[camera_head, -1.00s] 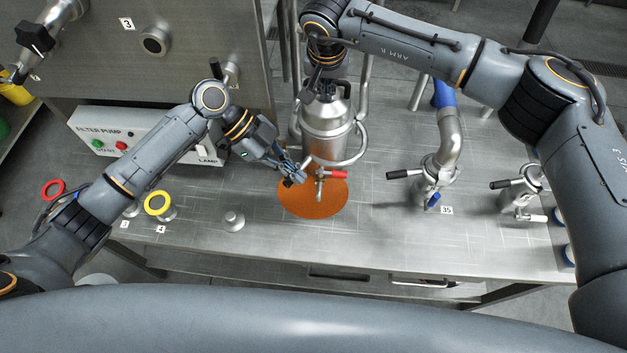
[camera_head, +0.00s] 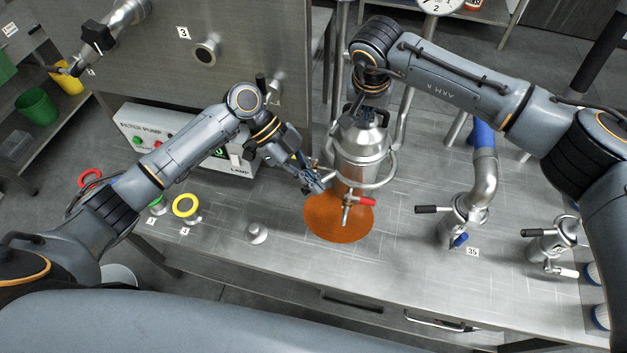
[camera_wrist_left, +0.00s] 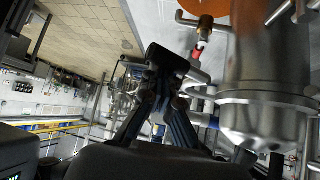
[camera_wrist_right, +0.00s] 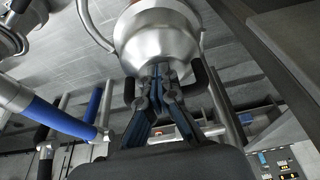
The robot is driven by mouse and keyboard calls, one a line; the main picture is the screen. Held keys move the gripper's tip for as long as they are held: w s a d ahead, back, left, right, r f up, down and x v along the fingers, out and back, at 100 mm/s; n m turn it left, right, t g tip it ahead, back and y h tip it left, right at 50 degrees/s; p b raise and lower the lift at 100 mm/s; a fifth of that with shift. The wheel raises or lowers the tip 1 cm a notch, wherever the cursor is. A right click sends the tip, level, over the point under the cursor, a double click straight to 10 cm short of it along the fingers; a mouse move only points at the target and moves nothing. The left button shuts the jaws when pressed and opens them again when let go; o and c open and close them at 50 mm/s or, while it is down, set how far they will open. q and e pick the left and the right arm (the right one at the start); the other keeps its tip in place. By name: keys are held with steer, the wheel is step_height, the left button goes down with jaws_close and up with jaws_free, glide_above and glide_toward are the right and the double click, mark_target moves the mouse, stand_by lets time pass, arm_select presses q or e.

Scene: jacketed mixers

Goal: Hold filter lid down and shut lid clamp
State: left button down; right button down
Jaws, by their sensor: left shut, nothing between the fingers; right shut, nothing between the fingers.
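The steel filter vessel (camera_head: 361,172) stands upright over the orange round mat (camera_head: 330,222). Its domed lid (camera_head: 362,138) is on top and also fills the upper part of the right wrist view (camera_wrist_right: 158,35). My right gripper (camera_head: 366,108) is shut, pointing down at the lid's top; its fingertips (camera_wrist_right: 160,74) appear at the dome, but contact cannot be told. My left gripper (camera_head: 318,188) is shut and empty beside the vessel's left side. In the left wrist view a black bar (camera_wrist_left: 168,58) lies across its fingertips, and the vessel's rim band (camera_wrist_left: 265,98) is to the right. The lid clamp is not clearly distinguishable.
A red-handled valve (camera_head: 362,201) sticks out at the vessel's front. A pipe with a black handle (camera_head: 432,210) and another valve (camera_head: 548,240) stand to the right. The filter pump box (camera_head: 150,125) is behind my left arm. The front bench strip is mostly clear.

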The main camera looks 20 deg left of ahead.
arm_select(q)
steer(key=v, duration=1.2)
steer(key=d+f+n+t+y, duration=0.15)
steer(key=f+t, duration=0.35)
steer(key=f, duration=0.5)
steer(key=d+f+t, duration=0.3)
steer(key=f+t, duration=0.1)
steer(key=f, duration=0.6)
steer(key=s+d+r+m+t, duration=0.1)
steer(key=s+r+m+t, duration=0.1)
steer(key=s+r+t, duration=0.45)
steer(key=s+d+r+m+t, duration=0.1)
steer(key=s+d+m+t, duration=0.15)
steer(key=s, duration=0.75)
steer(key=w+r, duration=0.1)
steer(key=w, duration=1)
steer(key=shift+d+t, duration=0.15)
steer(key=shift+t, duration=0.25)
